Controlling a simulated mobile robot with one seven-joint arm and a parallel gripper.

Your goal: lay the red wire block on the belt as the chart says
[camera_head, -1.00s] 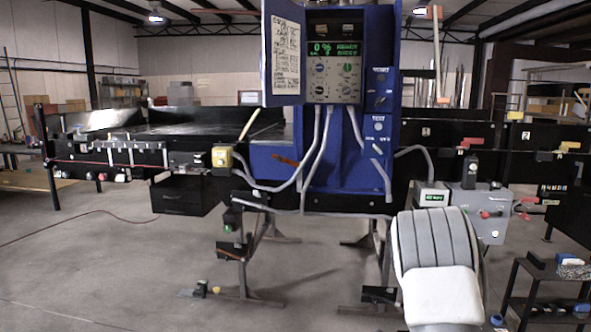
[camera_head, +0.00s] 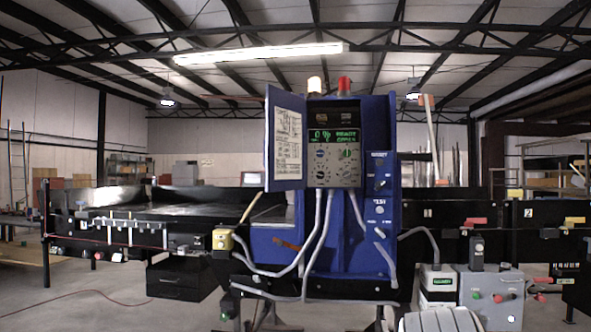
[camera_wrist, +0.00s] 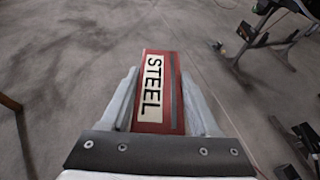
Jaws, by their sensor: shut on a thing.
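A red block (camera_wrist: 172,118) with a white label reading STEEL is in my gripper (camera_wrist: 160,100) in the wrist view. Both grey fingers are shut on its sides, and it is held above the concrete floor. The belt (camera_head: 160,213) is the dark flat surface left of the blue detector housing (camera_head: 350,235) in the head view. A white chart (camera_head: 288,150) with writing hangs on the open cabinet door; its text is too small to read. The block is not visible in the head view, where only part of my arm shows at the bottom edge.
A green-lit panel (camera_head: 334,150) and two lamps sit on the detector. A yellow button box (camera_head: 222,240) is at the belt's front edge. Black bins (camera_head: 430,215) and a grey control box (camera_head: 490,290) stand right. Grey hoses hang in front.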

